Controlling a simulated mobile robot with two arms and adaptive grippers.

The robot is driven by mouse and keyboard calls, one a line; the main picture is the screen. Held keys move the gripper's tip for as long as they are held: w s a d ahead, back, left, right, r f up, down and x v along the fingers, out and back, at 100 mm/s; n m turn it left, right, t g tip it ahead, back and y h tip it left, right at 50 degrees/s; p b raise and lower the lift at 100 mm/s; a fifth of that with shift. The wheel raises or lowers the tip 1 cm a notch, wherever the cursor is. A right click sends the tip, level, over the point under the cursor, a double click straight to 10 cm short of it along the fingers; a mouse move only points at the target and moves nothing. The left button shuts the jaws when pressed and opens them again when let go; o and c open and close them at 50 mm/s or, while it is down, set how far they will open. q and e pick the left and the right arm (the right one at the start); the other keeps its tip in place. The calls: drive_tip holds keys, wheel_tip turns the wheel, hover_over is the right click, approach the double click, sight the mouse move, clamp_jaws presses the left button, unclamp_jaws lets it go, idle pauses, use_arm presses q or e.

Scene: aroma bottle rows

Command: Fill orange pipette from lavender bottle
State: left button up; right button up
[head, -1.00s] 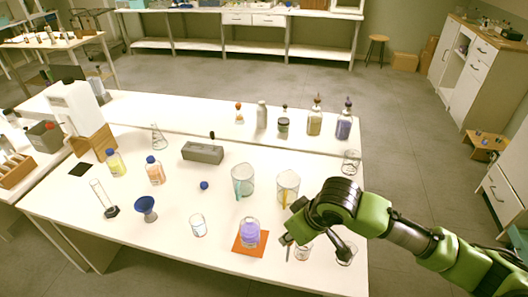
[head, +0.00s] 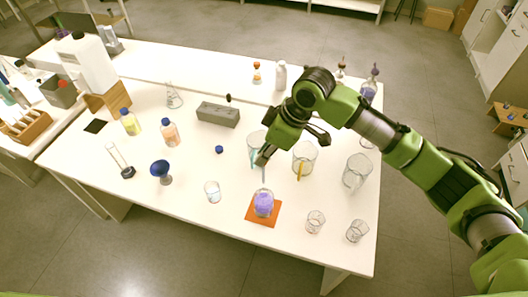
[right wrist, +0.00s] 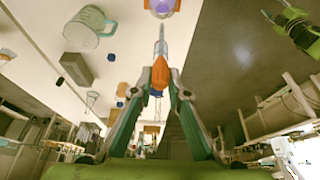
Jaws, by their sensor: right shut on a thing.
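My right gripper (head: 264,155) is shut on the orange pipette. In the right wrist view the pipette's orange bulb (right wrist: 160,72) sits between the fingertips, and its clear tube points away toward a glass with purple liquid. In the head view that glass of lavender liquid (head: 263,204) stands upright on an orange mat (head: 252,216), just in front of and below the gripper. The pipette tip looks above it; contact cannot be told. A purple bottle with a dark stopper (head: 369,90) stands at the back right, partly hidden by my arm. My left gripper is not seen.
Clear beakers with a teal stick and a yellow stick (head: 304,158) stand near the gripper. A large empty beaker (head: 356,171) and small glasses (head: 315,222) are to the right. The front table strip is clear.

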drive_tip(key=shift+r+p, duration=0.1)
drive_tip(key=shift+p, duration=0.25)
drive_tip(key=shift+f, duration=0.5)
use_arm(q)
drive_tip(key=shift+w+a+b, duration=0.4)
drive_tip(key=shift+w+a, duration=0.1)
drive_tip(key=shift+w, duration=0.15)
use_arm(e)
drive_tip(key=shift+f, duration=1.45)
drive_tip(key=shift+c, duration=0.2)
clamp_jaws()
drive_tip(key=shift+f, duration=0.15)
